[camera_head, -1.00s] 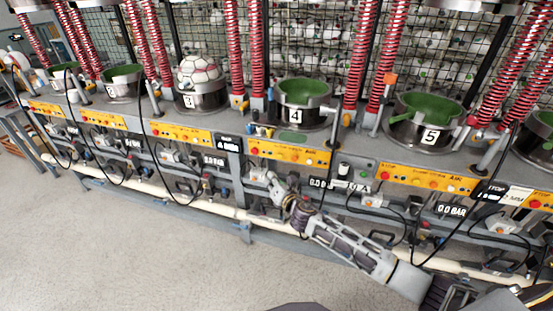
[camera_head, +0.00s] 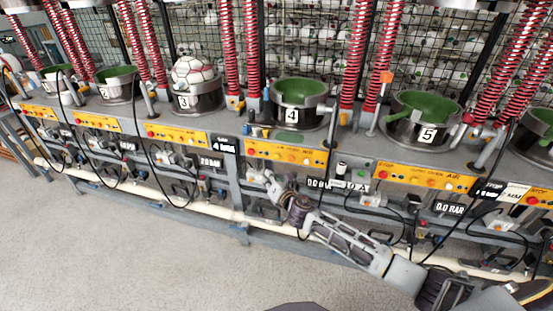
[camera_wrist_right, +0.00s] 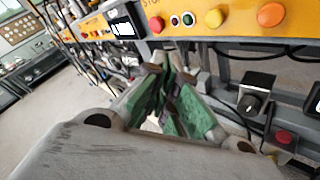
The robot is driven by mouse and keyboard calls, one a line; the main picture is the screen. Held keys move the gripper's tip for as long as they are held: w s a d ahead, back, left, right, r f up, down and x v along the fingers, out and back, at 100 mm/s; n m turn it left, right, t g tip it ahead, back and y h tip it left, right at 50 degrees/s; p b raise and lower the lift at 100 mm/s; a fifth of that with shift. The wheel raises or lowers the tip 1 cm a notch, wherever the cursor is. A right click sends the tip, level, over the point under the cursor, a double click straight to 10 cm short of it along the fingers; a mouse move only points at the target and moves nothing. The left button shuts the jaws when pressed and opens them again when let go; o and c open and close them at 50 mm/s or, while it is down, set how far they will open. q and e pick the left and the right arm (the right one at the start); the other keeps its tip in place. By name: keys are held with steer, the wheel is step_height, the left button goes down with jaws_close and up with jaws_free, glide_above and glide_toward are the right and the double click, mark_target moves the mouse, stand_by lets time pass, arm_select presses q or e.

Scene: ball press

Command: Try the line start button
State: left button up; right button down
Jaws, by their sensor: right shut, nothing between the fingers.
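The yellow control panel (camera_head: 285,152) of press 4 carries a row of small buttons. I cannot read which one is the line start. My right gripper (camera_head: 262,178) is shut and empty, just below the panel's left part. In the wrist view its closed fingertips (camera_wrist_right: 172,64) are below the small buttons, with no contact visible. My left gripper is not in view.
Press 4 (camera_head: 300,116) and press 5 (camera_head: 422,130) hold green bowls; a ball (camera_head: 192,70) sits in press 3. Black cables (camera_head: 135,140) hang before the bench. Below the panel are a black knob (camera_wrist_right: 250,104) and a red button (camera_wrist_right: 284,137). The floor (camera_head: 120,250) is clear.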

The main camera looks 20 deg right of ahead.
mark_target(277, 157)
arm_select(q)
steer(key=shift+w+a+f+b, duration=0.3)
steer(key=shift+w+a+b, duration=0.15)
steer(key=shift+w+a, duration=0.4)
arm_select(e)
steer(key=w+d, duration=0.4)
steer(key=w, duration=0.2)
stand_by(0.6)
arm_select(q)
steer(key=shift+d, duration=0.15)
arm_select(e)
steer(key=shift+w, duration=0.1)
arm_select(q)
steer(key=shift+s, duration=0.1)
arm_select(e)
steer(key=shift+w+d, duration=0.3)
steer(key=shift+w, duration=0.05)
stand_by(0.5)
